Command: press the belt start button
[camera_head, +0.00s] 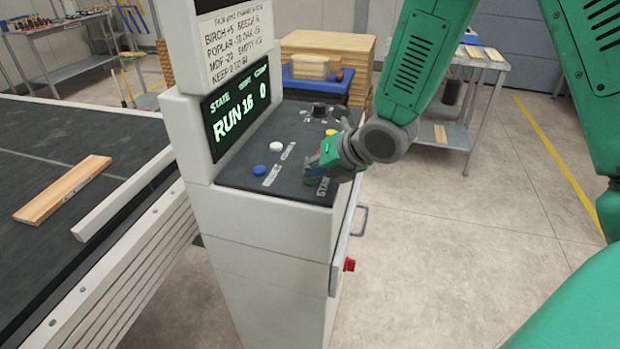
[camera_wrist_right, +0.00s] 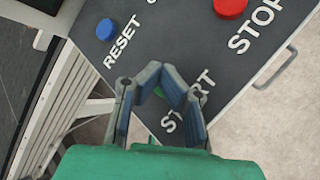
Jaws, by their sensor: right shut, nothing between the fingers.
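The control panel (camera_head: 235,178) is a dark sloped top on a pale cabinet, with labelled buttons. The green start button (camera_wrist_right: 159,92) shows only partly between my right fingers, beside the word START. My right gripper (camera_head: 312,176) is down at the START end of the panel. In the right wrist view the gripper's (camera_wrist_right: 160,70) fingertips are together, with nothing held, over the green button. I cannot tell if the tips touch it. The screen (camera_head: 235,107) reads RUN 16 and 0. My left gripper is not in view.
The blue RESET button (camera_wrist_right: 105,29) and red STOP button (camera_wrist_right: 230,6) sit close by. A white button (camera_head: 276,147) and black knob (camera_head: 319,110) lie farther back. A wooden board (camera_head: 63,188) lies on the dark belt (camera_head: 25,150). A red knob (camera_head: 349,265) sticks out of the cabinet's side.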

